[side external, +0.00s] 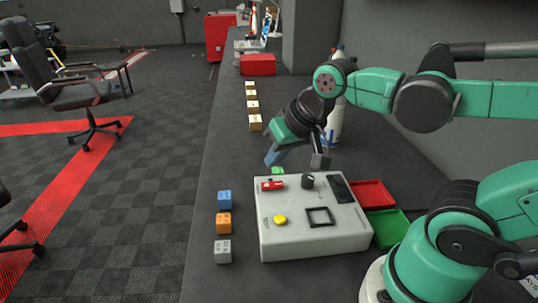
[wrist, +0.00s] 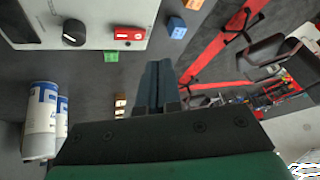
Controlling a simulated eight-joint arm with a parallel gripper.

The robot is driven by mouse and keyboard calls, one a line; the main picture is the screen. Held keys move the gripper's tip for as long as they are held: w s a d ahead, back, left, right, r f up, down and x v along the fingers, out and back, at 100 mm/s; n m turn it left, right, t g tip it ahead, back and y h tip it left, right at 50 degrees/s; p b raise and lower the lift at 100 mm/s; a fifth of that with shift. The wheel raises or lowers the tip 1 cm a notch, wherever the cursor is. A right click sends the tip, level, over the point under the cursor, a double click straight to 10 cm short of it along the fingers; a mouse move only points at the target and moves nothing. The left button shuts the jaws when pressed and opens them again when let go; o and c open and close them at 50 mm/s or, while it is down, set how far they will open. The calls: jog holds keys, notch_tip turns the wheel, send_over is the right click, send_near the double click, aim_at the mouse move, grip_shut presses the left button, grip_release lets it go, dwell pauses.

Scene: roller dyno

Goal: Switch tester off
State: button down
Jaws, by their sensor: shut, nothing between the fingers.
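The tester is a pale grey box (side external: 295,240) on the dark bench in the side view. Its top carries a red switch (side external: 272,185) at the back left, a black knob (side external: 307,182), a yellow button (side external: 280,219), a black square frame (side external: 320,216) and a dark panel (side external: 341,188). In the wrist view the red switch (wrist: 129,34) and knob (wrist: 73,32) show at the upper left. The switch's exact position is too small to tell. My gripper (side external: 272,158) is shut and empty, above and behind the box's back left edge; its fingers (wrist: 158,66) also show in the wrist view.
A green cube (side external: 277,170) lies just behind the tester. Blue (side external: 225,200), orange (side external: 224,223) and grey (side external: 223,251) cubes line its left. Red (side external: 372,194) and green (side external: 389,229) trays lie right. Cans (wrist: 41,120) stand behind; several wooden blocks (side external: 254,123) run along the bench.

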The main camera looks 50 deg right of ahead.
aim_at(284, 185)
jog(key=w+d+r+m+g, duration=0.1)
jog(key=d+r+m+g, duration=0.1)
jog(key=m, duration=0.9)
jog(key=w+d+r+m+g, duration=0.1)
jog(key=r+m+g, duration=0.3)
jog(key=m, duration=0.8)
jog(key=shift+d, duration=0.85)
jog(key=shift+w+f, duration=0.1)
jog(key=shift+f, duration=0.1)
jog(key=f, duration=1.3)
jog(key=shift+s+d+f, duration=0.15)
jog(key=shift+s+f, duration=0.05)
jog(key=shift+f, duration=0.15)
